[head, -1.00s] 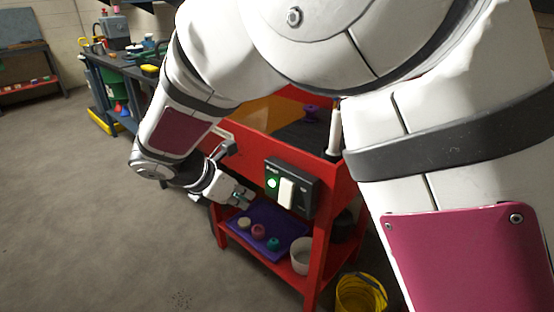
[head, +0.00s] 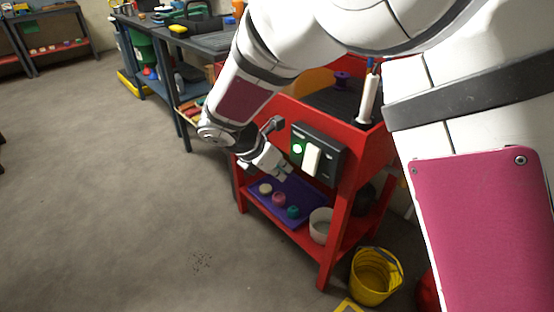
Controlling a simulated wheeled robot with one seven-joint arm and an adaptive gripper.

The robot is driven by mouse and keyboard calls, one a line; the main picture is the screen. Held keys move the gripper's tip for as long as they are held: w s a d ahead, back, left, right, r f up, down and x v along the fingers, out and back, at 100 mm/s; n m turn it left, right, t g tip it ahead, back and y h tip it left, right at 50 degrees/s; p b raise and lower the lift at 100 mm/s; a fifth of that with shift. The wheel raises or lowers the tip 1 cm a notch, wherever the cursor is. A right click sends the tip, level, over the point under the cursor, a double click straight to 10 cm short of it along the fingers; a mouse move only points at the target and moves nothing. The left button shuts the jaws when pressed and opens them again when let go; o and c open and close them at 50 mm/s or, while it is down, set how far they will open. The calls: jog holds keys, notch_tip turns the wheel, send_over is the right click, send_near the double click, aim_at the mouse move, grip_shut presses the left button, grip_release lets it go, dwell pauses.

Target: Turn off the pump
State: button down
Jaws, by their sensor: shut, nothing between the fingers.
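A dark switch box (head: 319,152) is fixed to the front of a red parts-washer-like bench (head: 371,150). The box has a lit green round light (head: 297,149) on its left and a white rocker or lever (head: 311,158) in its middle. Its small labels are too small to read. My gripper (head: 287,174) is shut and empty, just left of and slightly below the box. It appears apart from the box, though the exact gap cannot be told. No separate pump is clearly visible.
Below, a purple tray (head: 312,196) with several small round parts and a pale bowl (head: 320,226) sit on the red shelf. A yellow bucket (head: 375,277) stands on the floor at right. The floor at left is clear.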

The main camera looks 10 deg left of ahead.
aim_at(305, 171)
jog(key=w+d+f+b, duration=0.1)
jog(key=w+d+f, duration=0.1)
jog(key=w+d, duration=0.1)
jog(key=shift+w+d+f+b, duration=0.25)
jog(key=shift+w+f+b, duration=0.1)
jog(key=shift+w, duration=0.3)
jog(key=shift+w+d+f+t+h+b, duration=0.3)
jog(key=shift+t+b, duration=0.2)
jog(key=shift+b, duration=0.35)
jog(key=shift+r, duration=0.15)
